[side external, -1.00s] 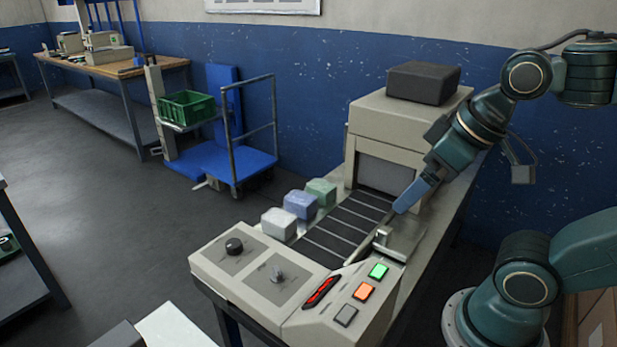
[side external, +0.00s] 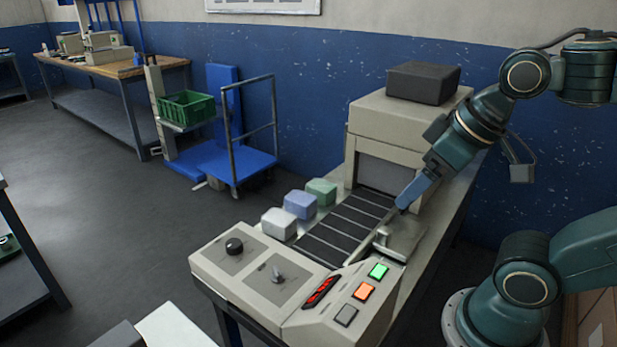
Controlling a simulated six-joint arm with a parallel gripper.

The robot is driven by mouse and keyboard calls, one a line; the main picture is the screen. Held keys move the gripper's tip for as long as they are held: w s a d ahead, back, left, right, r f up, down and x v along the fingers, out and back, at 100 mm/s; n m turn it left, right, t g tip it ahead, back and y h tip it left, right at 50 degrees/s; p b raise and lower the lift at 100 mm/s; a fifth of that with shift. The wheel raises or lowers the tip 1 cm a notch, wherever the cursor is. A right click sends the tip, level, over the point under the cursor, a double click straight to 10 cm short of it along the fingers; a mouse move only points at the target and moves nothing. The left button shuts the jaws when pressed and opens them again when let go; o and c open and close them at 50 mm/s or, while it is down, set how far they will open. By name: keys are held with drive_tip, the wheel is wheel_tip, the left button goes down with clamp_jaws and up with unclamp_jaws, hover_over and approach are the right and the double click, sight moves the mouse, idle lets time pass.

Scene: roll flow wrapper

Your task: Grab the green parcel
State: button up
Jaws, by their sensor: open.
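The green parcel (side external: 321,191) is a small pale-green block in the side external view. It sits at the far end of a row of three, left of the dark belt and near the wrapper housing. A blue-violet parcel (side external: 300,205) and a white parcel (side external: 279,223) stand in front of it. My gripper (side external: 402,208) has blue fingers pointing down and left. It is over the right edge of the belt, apart from the green parcel, with the belt between them. It is open and holds nothing visible; the gap between the fingers is hard to see from this side.
The wrapper housing (side external: 390,121) stands behind the belt (side external: 345,228), with a dark box (side external: 424,82) on top. A metal bracket (side external: 385,240) rises at the belt's right edge. The control panel (side external: 300,290) is in front. A blue cart (side external: 232,162) stands behind left.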

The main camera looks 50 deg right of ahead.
drive_tip(key=w, duration=0.1)
drive_tip(key=g, duration=0.4)
hover_over(322, 186)
drive_tip(key=s, duration=0.2)
wheel_tip(322, 186, down, 17)
drive_tip(key=shift+w+d+f, duration=0.1)
drive_tip(key=shift+w+f, duration=0.15)
drive_tip(key=shift+f, duration=1.2)
drive_tip(key=shift+w+a+f, duration=0.1)
drive_tip(key=shift+w+f, duration=0.2)
drive_tip(key=shift+f, duration=1.15)
drive_tip(key=shift+w+d+f, duration=0.1)
drive_tip(key=shift+w+f, duration=0.15)
drive_tip(key=shift+f, duration=1.2)
drive_tip(key=shift+w+f, duration=0.2)
drive_tip(key=shift+f, duration=1.1)
drive_tip(key=shift+w+f, duration=0.2)
drive_tip(key=shift+f, duration=1.05)
